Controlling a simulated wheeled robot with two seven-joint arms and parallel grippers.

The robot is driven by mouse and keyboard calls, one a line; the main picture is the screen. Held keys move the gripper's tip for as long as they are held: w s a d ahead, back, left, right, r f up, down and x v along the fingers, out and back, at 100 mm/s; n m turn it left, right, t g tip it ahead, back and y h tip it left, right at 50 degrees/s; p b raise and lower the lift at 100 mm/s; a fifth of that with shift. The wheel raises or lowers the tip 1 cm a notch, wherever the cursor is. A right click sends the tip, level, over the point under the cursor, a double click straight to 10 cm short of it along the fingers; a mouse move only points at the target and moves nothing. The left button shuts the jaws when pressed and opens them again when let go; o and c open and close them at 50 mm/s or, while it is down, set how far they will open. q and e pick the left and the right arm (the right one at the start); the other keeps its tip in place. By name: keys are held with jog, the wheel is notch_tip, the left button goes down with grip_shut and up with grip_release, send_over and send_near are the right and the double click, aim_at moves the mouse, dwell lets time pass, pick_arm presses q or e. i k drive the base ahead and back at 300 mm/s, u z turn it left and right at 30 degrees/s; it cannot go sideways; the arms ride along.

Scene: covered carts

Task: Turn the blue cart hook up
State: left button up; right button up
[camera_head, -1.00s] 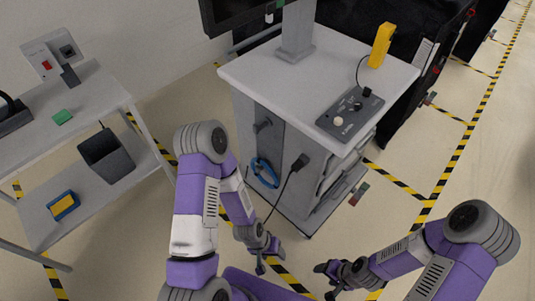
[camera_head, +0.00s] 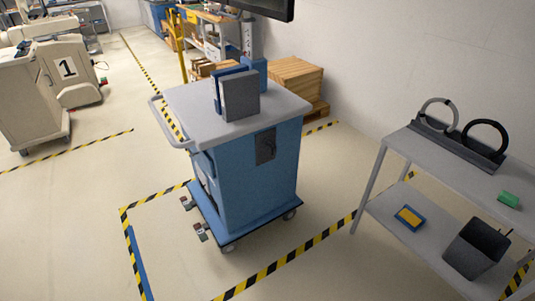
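A blue cart (camera_head: 258,188) with a light grey top (camera_head: 185,104) stands near the middle of the head camera view. A dark grey fitting (camera_head: 265,147), which looks like a hook or its mount, is on its right-hand side panel near the top. It is too small to tell which way the hook points. Blue and grey binders (camera_head: 239,95) stand on the top. Neither of my grippers is in view.
A grey shelf table (camera_head: 430,152) stands at the right, with a dark bin (camera_head: 476,248) on its lower shelf. A beige cart (camera_head: 72,70) marked 1 stands at the back left. Striped tape (camera_head: 290,262) marks the floor. The floor at the front left is clear.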

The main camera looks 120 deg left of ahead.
aim_at(266, 142)
jog(key=u, duration=3.4)
jog(key=i, duration=1.35)
jog(key=z, duration=0.25)
